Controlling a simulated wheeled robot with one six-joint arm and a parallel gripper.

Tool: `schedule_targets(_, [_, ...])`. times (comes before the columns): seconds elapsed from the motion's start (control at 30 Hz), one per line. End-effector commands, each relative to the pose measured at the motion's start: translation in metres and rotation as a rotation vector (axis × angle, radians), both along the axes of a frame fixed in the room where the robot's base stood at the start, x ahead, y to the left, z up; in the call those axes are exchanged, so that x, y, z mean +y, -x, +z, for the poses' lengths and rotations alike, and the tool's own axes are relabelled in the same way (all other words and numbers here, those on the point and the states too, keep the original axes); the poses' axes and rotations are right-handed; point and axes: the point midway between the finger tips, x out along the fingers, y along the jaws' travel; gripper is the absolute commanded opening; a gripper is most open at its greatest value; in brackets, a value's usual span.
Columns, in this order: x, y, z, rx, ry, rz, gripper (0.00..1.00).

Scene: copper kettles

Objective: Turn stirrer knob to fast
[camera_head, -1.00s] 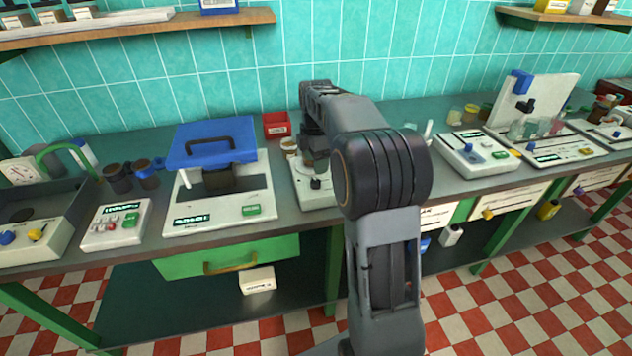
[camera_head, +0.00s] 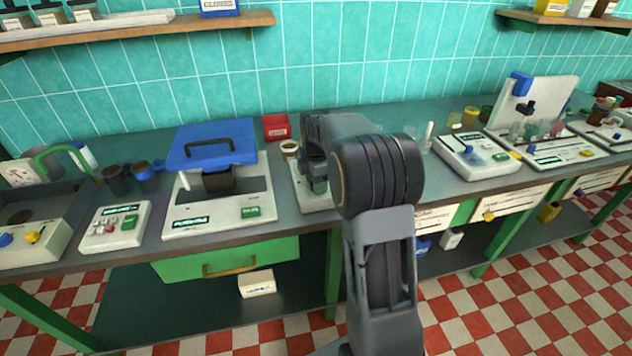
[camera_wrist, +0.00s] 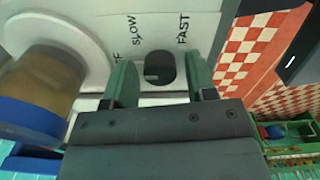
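The stirrer is a white unit (camera_head: 310,196) on the bench in the head view, mostly covered by my arm. In the wrist view its white panel (camera_wrist: 190,25) carries the labels SLOW and FAST and a partly hidden label ending in F. The dark round stirrer knob (camera_wrist: 160,67) sits below these labels, with a small light mark on its left part. My gripper (camera_wrist: 161,78) is open, with one green finger on each side of the knob and a small visible gap on both sides. The head view does not show the fingertips clearly.
In the wrist view a brownish vessel with a blue band (camera_wrist: 40,85) stands on the round plate left of the knob. In the head view a blue-lidded unit (camera_head: 212,145) and a red box (camera_head: 277,127) stand nearby. A white device (camera_head: 475,155) is to the right.

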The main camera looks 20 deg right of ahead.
Motion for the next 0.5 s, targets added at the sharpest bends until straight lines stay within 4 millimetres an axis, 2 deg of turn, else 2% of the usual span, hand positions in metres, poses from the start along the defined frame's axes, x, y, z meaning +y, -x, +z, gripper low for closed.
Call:
schedule_targets(0.07, [0.0, 0.0, 0.0001, 0.0, 0.0, 0.0, 0.44])
schedule_targets(0.4, [0.0, 0.0, 0.0002, 0.0, 0.0, 0.0, 0.11])
schedule_targets(0.5, [0.0, 0.0001, 0.0003, 0.0, 0.0, -0.002, 0.1])
